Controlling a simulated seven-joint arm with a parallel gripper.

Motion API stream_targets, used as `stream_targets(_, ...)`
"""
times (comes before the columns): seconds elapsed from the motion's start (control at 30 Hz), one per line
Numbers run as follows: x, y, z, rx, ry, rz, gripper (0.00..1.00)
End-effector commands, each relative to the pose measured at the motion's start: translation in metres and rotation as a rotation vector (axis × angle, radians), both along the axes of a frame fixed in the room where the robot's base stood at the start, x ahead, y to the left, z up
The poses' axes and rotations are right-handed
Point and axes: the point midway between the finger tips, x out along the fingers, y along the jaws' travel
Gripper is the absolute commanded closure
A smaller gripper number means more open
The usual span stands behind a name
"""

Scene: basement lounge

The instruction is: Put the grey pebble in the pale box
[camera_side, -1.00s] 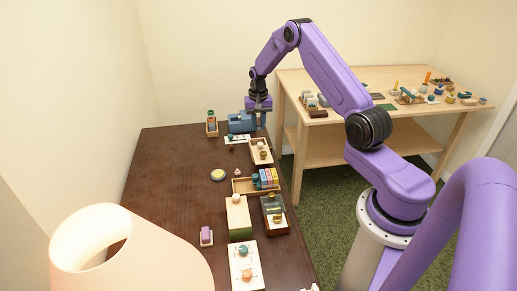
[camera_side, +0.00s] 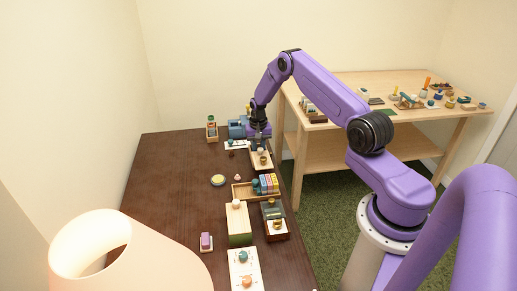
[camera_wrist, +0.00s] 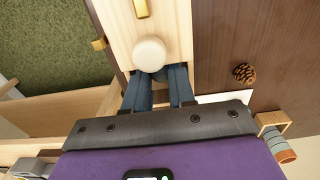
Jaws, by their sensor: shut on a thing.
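My gripper (camera_wrist: 156,72) points down over the far end of a pale wooden box (camera_wrist: 120,25); it also shows in the side view (camera_side: 258,144). Its fingers are shut on what looks like the box's round cream knob (camera_wrist: 149,54), which covers part of the fingertips. The box (camera_side: 254,163) stands near the table's right edge, with a pale top bearing the knob and a brass piece (camera_wrist: 142,8). I cannot pick out the grey pebble in either view; the space between the fingers is partly hidden.
A pinecone (camera_wrist: 244,73) lies beside the box. A blue object (camera_side: 237,130) and a small wooden stand (camera_side: 212,129) are behind. A tray of coloured blocks (camera_side: 243,191), a green-sided box (camera_side: 238,230) and a dark box (camera_side: 277,233) stand nearer. The table's left side is mostly clear.

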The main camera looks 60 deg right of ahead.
Motion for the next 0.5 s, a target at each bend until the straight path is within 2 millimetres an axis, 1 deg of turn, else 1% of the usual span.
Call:
stream_targets(0.17,0.0000,0.0001,-0.0033,0.000,0.000,0.000,1.00)
stream_targets(0.2,0.0001,0.0000,-0.0027,0.000,0.000,0.000,0.65)
stream_targets(0.5,0.0001,0.0001,-0.0020,0.000,0.000,0.000,0.65)
